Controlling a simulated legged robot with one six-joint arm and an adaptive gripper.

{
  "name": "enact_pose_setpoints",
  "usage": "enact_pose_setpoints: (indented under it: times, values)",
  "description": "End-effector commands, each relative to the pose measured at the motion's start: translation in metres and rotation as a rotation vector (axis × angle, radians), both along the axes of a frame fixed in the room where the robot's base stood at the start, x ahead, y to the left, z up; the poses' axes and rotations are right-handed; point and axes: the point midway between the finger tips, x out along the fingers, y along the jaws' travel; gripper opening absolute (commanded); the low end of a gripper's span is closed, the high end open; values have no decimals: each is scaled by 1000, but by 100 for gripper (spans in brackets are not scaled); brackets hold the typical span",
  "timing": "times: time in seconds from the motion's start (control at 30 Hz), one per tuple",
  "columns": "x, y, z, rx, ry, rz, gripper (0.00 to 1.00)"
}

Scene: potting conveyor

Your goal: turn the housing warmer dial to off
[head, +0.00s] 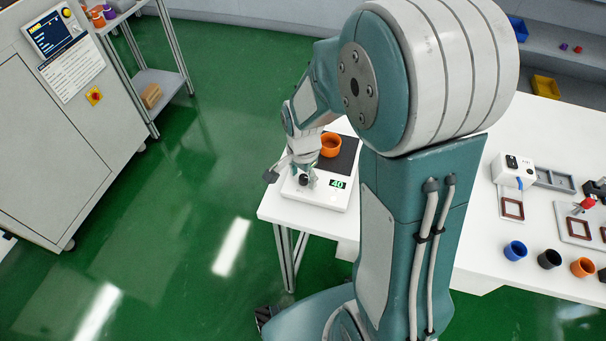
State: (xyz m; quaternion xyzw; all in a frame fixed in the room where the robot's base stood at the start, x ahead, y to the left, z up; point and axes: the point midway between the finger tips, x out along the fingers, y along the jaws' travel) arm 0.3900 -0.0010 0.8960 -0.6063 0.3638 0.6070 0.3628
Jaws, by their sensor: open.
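The housing warmer (327,197) is a white box with a dark top plate at the left end of the white table. Its green display (338,184) reads 40. A small black dial (304,180) sits on its front left part. An orange housing (331,146) stands on the dark plate (346,160). My gripper (291,177) is open, just above the dial, with its fingers spread to either side of it in this view. I cannot tell whether a finger touches the dial. My arm hides part of the warmer's back left.
Blue (515,250), black (549,259) and orange (582,267) cups stand on the white table (480,265) at right. A white device (514,170) and a grey fixture (572,228) are behind them. A grey cabinet (50,140) stands far left. Green floor lies open between.

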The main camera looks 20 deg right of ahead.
Motion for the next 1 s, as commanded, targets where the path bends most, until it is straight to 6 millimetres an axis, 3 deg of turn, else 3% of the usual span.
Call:
enact_pose_setpoints:
  times: [0.13, 0.17, 0.2, 0.3, 0.73, 1.0]
  values:
    - [0, 0, 0, 0, 0, 0, 68]
    - [0, 0, 0, 0, 0, 0, 59]
    - [0, 0, 0, 0, 0, 0, 41]
    - [0, 0, 0, 0, -1, 0, 0]
    - [1, 0, 0, 0, -2, 35, 0]
    - [1, 0, 0, 1, -3, 190, 0]
